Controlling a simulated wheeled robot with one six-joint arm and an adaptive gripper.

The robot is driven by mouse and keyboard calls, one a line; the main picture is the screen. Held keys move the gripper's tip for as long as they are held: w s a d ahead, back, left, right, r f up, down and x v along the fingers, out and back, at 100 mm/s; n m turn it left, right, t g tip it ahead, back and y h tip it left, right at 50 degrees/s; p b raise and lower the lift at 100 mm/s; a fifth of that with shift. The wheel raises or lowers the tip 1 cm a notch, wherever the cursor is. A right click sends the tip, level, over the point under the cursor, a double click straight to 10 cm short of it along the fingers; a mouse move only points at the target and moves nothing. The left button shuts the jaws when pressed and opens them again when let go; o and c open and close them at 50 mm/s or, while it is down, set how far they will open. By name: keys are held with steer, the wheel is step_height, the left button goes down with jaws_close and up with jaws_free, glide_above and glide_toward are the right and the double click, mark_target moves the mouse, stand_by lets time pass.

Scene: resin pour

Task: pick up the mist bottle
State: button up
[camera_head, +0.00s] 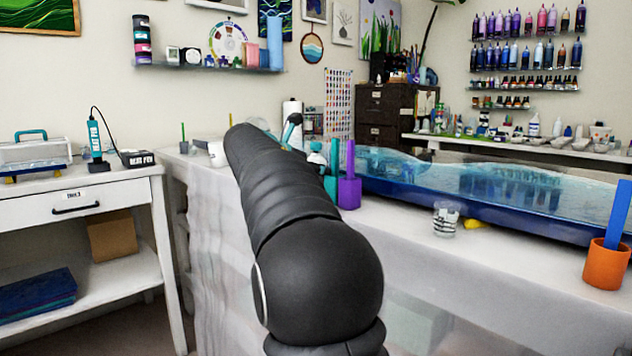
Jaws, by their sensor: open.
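My dark arm reaches from the bottom middle toward the far left end of the long white table. I cannot clearly make out the mist bottle. A small teal and dark shape (291,128) shows just past the arm's upper edge and may be its spray head, but the arm hides what is below it. A small pale rounded top (316,152) shows beside the arm, also partly hidden.
The blue resin piece (480,200) fills the table's back. A clear cup (445,219) and an orange cup (606,264) stand near the front. A white cart (110,192) stands at left.

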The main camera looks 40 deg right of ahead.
steer(key=shift+w+d+f, duration=0.1)
steer(key=shift+d+f, duration=0.05)
steer(key=shift+d, duration=0.3)
steer(key=c, duration=1)
